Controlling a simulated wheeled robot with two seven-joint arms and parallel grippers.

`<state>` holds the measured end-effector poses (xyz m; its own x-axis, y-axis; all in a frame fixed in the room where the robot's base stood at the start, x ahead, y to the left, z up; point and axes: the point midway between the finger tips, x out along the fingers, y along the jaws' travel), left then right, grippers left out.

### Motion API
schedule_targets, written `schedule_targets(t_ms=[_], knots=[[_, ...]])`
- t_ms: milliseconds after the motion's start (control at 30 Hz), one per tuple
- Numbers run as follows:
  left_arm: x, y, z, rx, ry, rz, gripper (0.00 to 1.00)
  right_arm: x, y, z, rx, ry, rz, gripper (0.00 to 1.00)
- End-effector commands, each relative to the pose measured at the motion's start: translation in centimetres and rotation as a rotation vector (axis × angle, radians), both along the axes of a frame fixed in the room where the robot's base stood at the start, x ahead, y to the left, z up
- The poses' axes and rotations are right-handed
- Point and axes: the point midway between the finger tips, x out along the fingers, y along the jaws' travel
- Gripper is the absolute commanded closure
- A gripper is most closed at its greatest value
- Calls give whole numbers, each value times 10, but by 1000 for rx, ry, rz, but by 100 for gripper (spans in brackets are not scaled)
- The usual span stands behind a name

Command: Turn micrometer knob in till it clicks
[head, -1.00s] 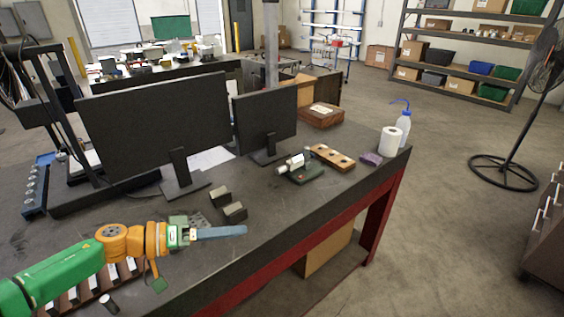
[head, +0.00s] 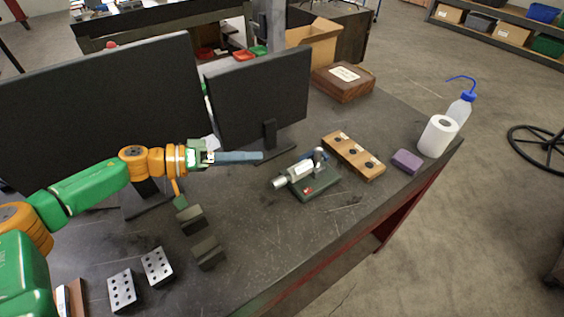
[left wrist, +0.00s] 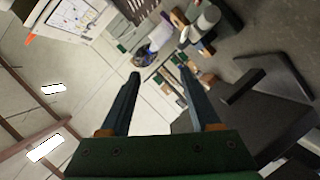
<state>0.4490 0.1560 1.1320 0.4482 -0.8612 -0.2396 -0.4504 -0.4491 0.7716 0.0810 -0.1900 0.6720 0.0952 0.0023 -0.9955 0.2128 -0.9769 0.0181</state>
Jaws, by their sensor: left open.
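The micrometer (head: 302,169) sits on a dark green base (head: 318,188) in the middle of the bench, with its silver knob (head: 279,183) pointing left toward the front. My left gripper (head: 258,157) reaches in from the left, in front of the monitors. It is apart from the micrometer, up and left of the knob in the picture. In the left wrist view its two dark fingers (left wrist: 160,82) are spread with nothing between them. My right gripper is not in view.
Two black monitors (head: 258,95) stand behind my left arm. Dark blocks (head: 207,253) and drilled metal blocks (head: 157,267) lie in front. A wooden holder (head: 354,156), purple block (head: 407,161), white roll (head: 438,136) and wash bottle (head: 461,108) stand at right. Bench front of the micrometer is clear.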

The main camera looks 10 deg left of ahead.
Motion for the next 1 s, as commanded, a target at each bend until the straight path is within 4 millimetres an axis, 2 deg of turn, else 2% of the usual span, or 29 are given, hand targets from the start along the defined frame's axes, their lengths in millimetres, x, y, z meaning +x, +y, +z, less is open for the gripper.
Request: schedule_targets(t_ms=[33,233,600,733,1000], knots=[[0,0,-11,0,0,0,37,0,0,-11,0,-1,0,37],[0,0,-38,0,0,0,37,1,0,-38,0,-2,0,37],[1,0,-101,0,0,0,37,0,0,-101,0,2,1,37],[4,-7,-103,-2,0,-3,37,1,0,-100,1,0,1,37],[27,-51,-113,-2,1,-2,37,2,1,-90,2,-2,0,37]])
